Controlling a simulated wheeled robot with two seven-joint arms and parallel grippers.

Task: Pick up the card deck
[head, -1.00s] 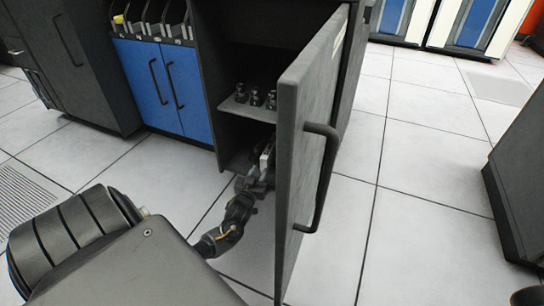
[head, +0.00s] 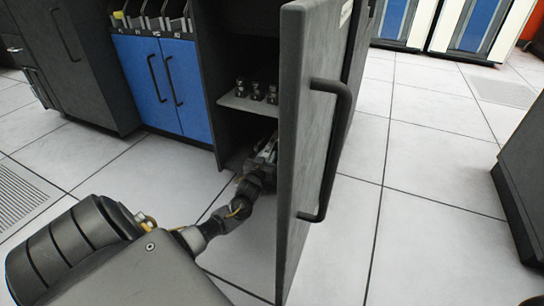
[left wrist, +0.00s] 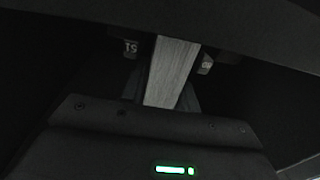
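The card deck shows in the left wrist view (left wrist: 172,72) as a pale grey, striped upright block between my two fingers. My left gripper (left wrist: 168,60) has its fingers apart, one on each side of the deck; the picture is dark and no firm contact shows. In the head view my left gripper (head: 264,152) reaches into the lower compartment of the open cabinet, below the shelf. There the gripper and door hide most of the deck. My right gripper is not in view.
The open grey cabinet door (head: 308,150) with its black handle (head: 335,150) stands close to the right of my left arm. A shelf (head: 246,103) with several small dark metal parts is just above the gripper. Blue doors (head: 160,85) are to the left. The tiled floor is clear.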

